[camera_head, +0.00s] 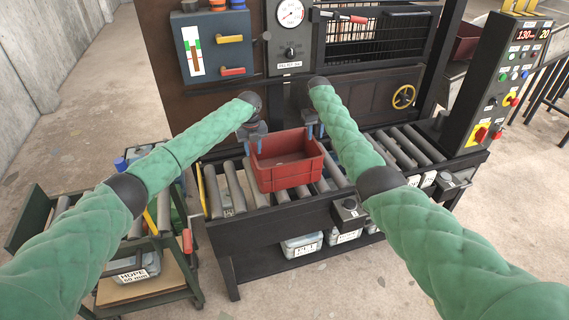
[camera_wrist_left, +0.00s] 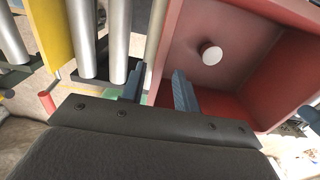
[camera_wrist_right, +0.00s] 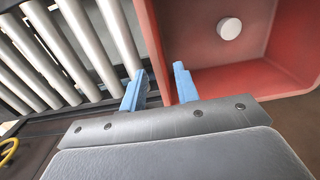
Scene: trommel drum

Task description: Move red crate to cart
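The red crate (camera_head: 290,178) sits upright on the roller conveyor (camera_head: 232,190). It looks empty apart from a small white round piece on its floor (camera_wrist_left: 211,54). My left gripper (camera_head: 256,143) is at the crate's left wall, and my right gripper (camera_head: 314,130) is at its right wall. In the left wrist view the fingers (camera_wrist_left: 160,88) straddle the wall, one inside and one outside, with gaps showing. In the right wrist view the fingers (camera_wrist_right: 158,86) straddle the opposite wall, also apart. The dark green cart (camera_head: 22,222) with rollers stands at the left.
A grey bin labelled HDPE (camera_head: 133,268) sits on the cart's lower shelf. Several labelled bins, one grey (camera_head: 301,245), stand under the conveyor. A machine with a gauge (camera_head: 290,14) rises behind the crate. A control pillar (camera_head: 497,85) stands at the right.

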